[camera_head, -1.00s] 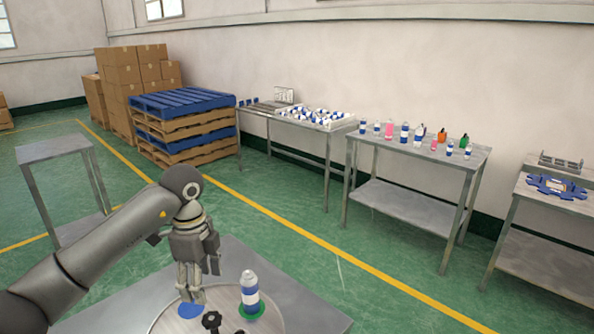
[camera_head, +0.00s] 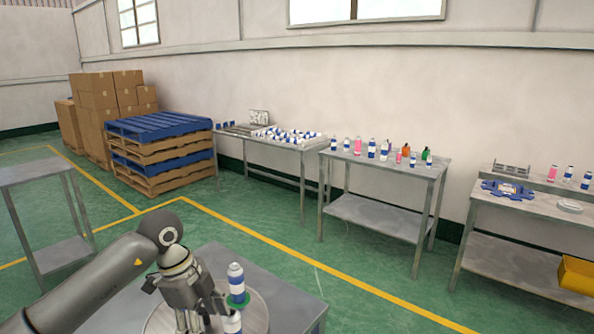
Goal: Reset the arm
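My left gripper (camera_head: 192,312) comes in from the left, pointing down over a round grey plate (camera_head: 258,312) on a metal table (camera_head: 292,303). Its fingertips are near or past the bottom edge, so I cannot tell whether it is open or shut. A second, mostly cut-off white can-like top (camera_head: 233,322) shows close beside the fingers. I cannot tell whether they touch. My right gripper is out of view.
A bare metal table (camera_head: 40,172) stands at the left. Stacked pallets (camera_head: 160,150) and cardboard boxes (camera_head: 108,95) are at the back left. Tables along the wall carry several cans, bottles and a blue fixture (camera_head: 508,189). A yellow bin (camera_head: 577,275) is at the right edge. Green floor between is clear.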

